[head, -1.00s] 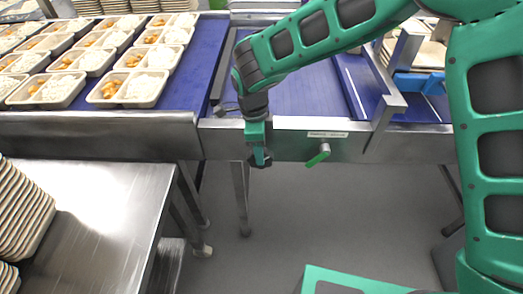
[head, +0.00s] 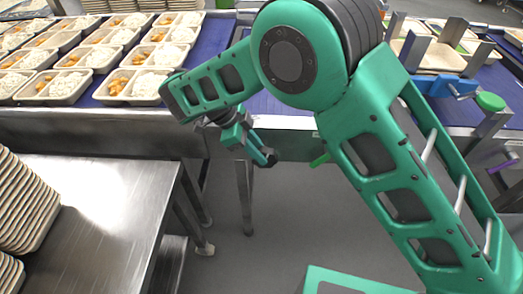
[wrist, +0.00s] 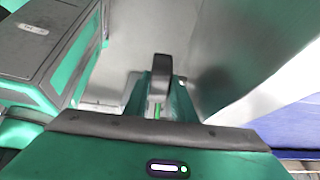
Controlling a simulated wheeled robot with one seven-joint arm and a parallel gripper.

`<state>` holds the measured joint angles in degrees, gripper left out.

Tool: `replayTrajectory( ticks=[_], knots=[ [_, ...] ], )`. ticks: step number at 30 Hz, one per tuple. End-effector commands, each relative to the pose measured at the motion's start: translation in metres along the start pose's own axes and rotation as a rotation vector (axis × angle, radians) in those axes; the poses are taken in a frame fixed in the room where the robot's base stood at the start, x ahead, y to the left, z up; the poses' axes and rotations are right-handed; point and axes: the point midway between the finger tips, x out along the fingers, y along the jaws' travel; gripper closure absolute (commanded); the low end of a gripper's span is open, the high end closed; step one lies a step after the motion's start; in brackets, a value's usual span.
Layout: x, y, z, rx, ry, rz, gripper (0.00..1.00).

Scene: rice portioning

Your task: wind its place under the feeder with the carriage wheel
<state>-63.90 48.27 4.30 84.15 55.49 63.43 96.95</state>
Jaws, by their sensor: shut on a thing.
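My gripper (head: 264,157) is at the front of the conveyor frame, tilted with its fingers down and to the right. In the wrist view its fingers are shut on a grey rounded piece (wrist: 158,78). I cannot tell whether this piece belongs to the carriage wheel; no whole wheel shows clearly. A small green handle (head: 320,160) sticks out of the frame's front to the right of my gripper, apart from it and partly covered by my arm. The feeder cannot be made out with certainty.
Trays of rice and orange food (head: 130,86) stand in rows on the blue belt. A steel table (head: 100,195) with stacked empty trays (head: 25,205) is at left. A blue bracket (head: 440,86) and a green knob (head: 490,102) are at right. The floor below is open.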

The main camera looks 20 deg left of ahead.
Motion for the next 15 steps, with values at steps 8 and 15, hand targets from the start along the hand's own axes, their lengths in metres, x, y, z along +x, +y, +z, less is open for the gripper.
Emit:
replayTrajectory(
  ticks=[8, 15],
  knots=[
    [-0.0015, -0.0033, 0.001, 0.001, 0.007, -0.008, 0.99],
    [-0.0016, -0.0034, 0.0012, 0.0, 0.006, -0.008, 0.69]
  ],
)
